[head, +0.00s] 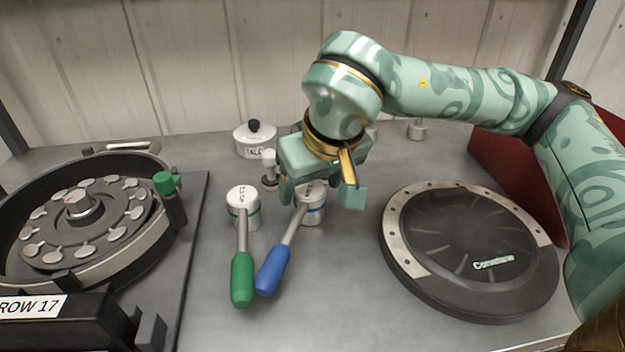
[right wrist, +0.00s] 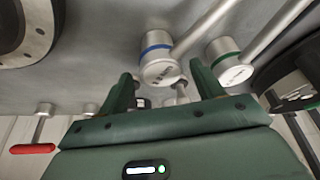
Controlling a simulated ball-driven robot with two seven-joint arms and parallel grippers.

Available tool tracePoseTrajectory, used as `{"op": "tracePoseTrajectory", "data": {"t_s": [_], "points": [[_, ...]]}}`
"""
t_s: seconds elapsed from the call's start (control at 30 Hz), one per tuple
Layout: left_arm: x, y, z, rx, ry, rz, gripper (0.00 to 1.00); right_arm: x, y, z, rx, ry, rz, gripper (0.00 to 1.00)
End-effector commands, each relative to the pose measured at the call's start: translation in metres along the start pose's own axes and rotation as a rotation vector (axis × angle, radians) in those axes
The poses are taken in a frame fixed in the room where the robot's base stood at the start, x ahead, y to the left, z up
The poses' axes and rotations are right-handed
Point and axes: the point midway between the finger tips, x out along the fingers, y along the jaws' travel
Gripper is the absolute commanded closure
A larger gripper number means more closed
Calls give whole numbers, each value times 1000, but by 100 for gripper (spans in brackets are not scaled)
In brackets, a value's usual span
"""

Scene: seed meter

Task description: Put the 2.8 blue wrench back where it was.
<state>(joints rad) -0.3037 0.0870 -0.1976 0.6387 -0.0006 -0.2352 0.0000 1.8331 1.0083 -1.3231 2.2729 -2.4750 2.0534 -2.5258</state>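The blue wrench (head: 272,269) stands on the grey bench with its white, blue-banded head partly hidden under my right gripper (head: 320,192). Its blue handle slants toward the front left. In the right wrist view its head (right wrist: 160,66) shows beyond and between the two fingertips (right wrist: 160,76). The gripper is open, and I see no grip on the wrench; whether a finger touches it I cannot tell. The green wrench (head: 241,275) stands just left of it, its green-banded head also in the right wrist view (right wrist: 229,66). My left gripper is not in view.
The open seed meter with its disc (head: 85,224) lies on a dark mat at left, with a green-topped knob (head: 165,183) beside it. A black round cover (head: 470,250) lies at right. A talc pot (head: 254,140) stands behind. A red panel (head: 500,165) is at right.

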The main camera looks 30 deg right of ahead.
Motion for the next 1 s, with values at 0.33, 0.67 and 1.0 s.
{"op": "tracePoseTrajectory", "data": {"t_s": [0.33,0.67,1.0], "points": [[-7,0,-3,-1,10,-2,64,-25,0,-6,-1,6,-1,34],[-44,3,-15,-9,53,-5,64,-107,0,-7,1,9,0,34],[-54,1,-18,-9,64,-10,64,-132,0,-5,0,0,0,34]]}}
